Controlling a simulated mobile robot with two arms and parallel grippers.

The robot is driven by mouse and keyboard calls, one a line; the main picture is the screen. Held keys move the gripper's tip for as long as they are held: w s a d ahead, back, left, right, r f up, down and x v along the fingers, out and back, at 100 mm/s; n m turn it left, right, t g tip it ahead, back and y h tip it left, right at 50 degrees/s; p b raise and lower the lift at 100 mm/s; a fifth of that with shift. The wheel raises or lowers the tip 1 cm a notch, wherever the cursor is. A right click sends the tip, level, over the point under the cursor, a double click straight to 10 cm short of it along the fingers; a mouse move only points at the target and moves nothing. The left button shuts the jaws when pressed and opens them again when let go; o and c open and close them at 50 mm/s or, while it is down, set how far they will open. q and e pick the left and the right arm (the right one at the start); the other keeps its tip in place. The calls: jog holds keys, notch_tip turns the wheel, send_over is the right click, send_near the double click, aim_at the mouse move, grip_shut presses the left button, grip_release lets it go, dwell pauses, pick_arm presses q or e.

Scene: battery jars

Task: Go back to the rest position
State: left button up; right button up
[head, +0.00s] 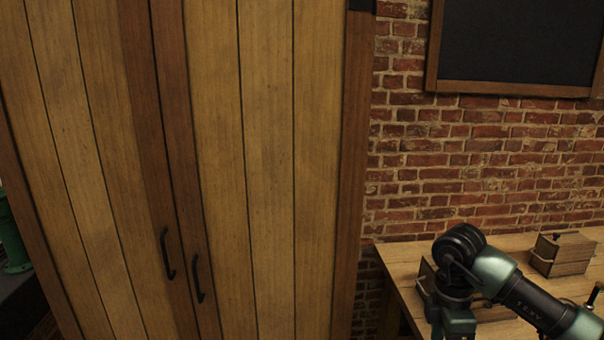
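My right arm (510,289) reaches in from the lower right corner and bends down at a dark, round joint (461,243). Its part below the joint runs out of the bottom edge, and no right gripper fingers show. My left gripper and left arm are not in the picture. I see nothing held.
A tall wooden cabinet (265,150) with shut doors and dark handles fills the left and middle. On the right, a wooden table (395,262) against the brick wall (470,160) bears a small lidded wooden box (562,254). A green object (12,240) stands at the left edge.

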jog(key=w+a+f+n+y, duration=0.1)
jog(key=a+f+y, duration=0.35)
jog(key=a, duration=0.25)
jog(key=a+f+t+y, duration=0.1)
jog(key=a+f+y, duration=0.2)
jog(key=a+y, duration=0.3)
jog(key=w+a+f+n+y, duration=0.1)
jog(key=a+f+y, duration=0.3)
jog(key=a, duration=0.4)
jog(key=w+d+f+m+t, duration=0.3)
jog(key=w+f+m+t, duration=0.1)
jog(key=f+m+t, duration=0.4)
jog(key=s+d+f+m+t+h, duration=0.1)
jog(key=s+d+f+m+h, duration=0.35)
jog(key=f, duration=0.85)
jog(key=s+d+f+m+t+h, duration=0.1)
jog(key=s+d+f+m+h, duration=0.1)
jog(key=s+d+f+h, duration=0.7)
jog(key=s+f+g, duration=0.3)
jog(key=s+f, duration=0.3)
jog(key=s, duration=0.6)
jog(key=s+f+m+g, duration=0.1)
jog(key=s+f+g, duration=0.2)
jog(key=s, duration=0.9)
jog(key=s+f+m+g, duration=0.1)
jog(key=s+f+g, duration=0.2)
jog(key=s+f, duration=0.6)
jog(key=s, duration=0.3)
jog(key=shift+d, duration=0.35)
